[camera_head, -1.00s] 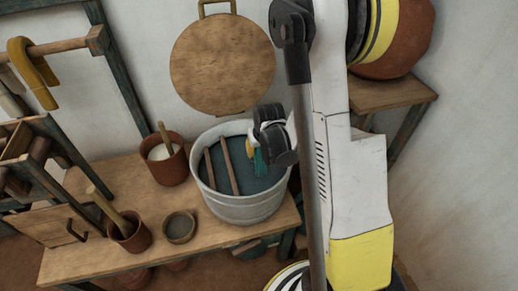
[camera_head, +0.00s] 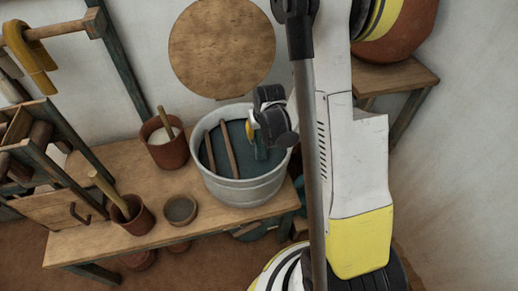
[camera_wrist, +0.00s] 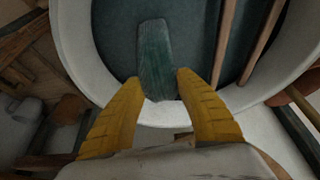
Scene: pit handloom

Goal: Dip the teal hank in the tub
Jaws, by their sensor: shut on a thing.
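The tub (camera_head: 241,190) is a round grey metal vessel on the wooden bench, with dark blue-green liquid (camera_head: 214,133) inside. My gripper (camera_head: 255,132) is over the right part of the tub. It is shut on the teal hank (camera_head: 261,152), which hangs below it inside the rim. In the wrist view, the yellow fingers of my gripper (camera_wrist: 159,78) flank the hank (camera_wrist: 155,50), which extends over the dark liquid near the pale rim (camera_wrist: 78,45). I cannot tell exactly how far its lower end is in the liquid.
Two wooden sticks (camera_head: 229,150) lie across the tub. A brown pot of white stuff (camera_head: 165,150), a pot with a wooden handle (camera_head: 133,219) and a small bowl (camera_head: 180,209) stand left on the bench (camera_head: 88,240).

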